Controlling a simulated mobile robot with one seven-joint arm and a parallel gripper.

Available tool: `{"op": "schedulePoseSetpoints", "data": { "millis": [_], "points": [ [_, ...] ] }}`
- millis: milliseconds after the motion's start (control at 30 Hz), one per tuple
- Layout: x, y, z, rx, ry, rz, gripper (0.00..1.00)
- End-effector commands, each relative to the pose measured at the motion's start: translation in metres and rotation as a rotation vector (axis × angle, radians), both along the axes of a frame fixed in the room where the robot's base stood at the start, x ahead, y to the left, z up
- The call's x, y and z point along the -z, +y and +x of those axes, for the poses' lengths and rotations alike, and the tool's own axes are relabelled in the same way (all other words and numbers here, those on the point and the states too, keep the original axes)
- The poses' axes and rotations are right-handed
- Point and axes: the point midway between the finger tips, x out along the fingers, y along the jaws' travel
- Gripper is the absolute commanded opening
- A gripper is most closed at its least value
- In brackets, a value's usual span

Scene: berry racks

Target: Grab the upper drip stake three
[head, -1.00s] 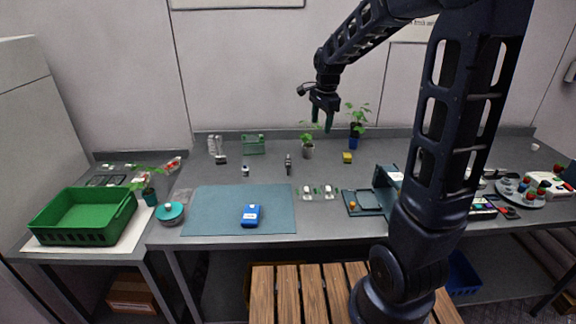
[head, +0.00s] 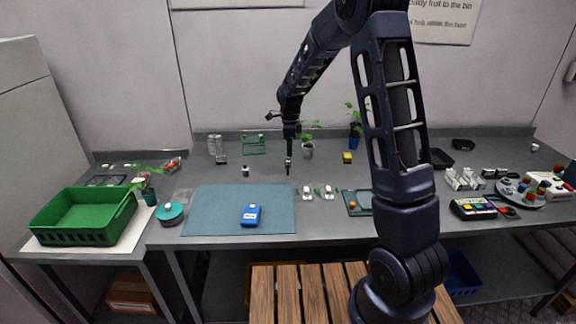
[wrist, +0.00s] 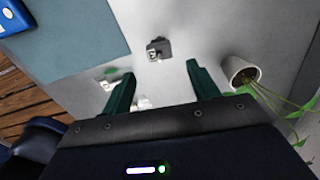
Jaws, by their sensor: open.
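My gripper (head: 289,152) is open and empty, pointing down over the middle of the grey bench. The wrist view shows its two green fingers (wrist: 161,72) apart. A small dark grey piece with a pale marked face (wrist: 158,48) lies on the bench just beyond the gap between the fingertips, apart from them. In the head view this piece is largely hidden by the gripper. I cannot read a number on it, so I cannot tell whether it is drip stake three. Two small white pieces (head: 306,192) (head: 328,192) lie nearer the bench front.
A potted plant (head: 308,152) stands close right of my gripper; its white pot (wrist: 240,70) shows in the wrist view. A blue-grey mat (head: 215,210) bears a blue box (head: 251,215). A yellow block (head: 347,157) and green rack (head: 254,147) stand farther back.

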Motion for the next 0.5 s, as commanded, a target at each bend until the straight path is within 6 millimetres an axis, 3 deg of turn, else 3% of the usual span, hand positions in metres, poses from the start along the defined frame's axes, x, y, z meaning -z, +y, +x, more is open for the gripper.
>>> {"op": "schedulePoseSetpoints", "data": {
  "millis": [133,500],
  "points": [
    [0.019,0.0,0.0,0.0,0.001,-0.001,0.6],
    [0.042,0.004,0.0,-0.002,0.001,0.0,0.6]
  ]
}}
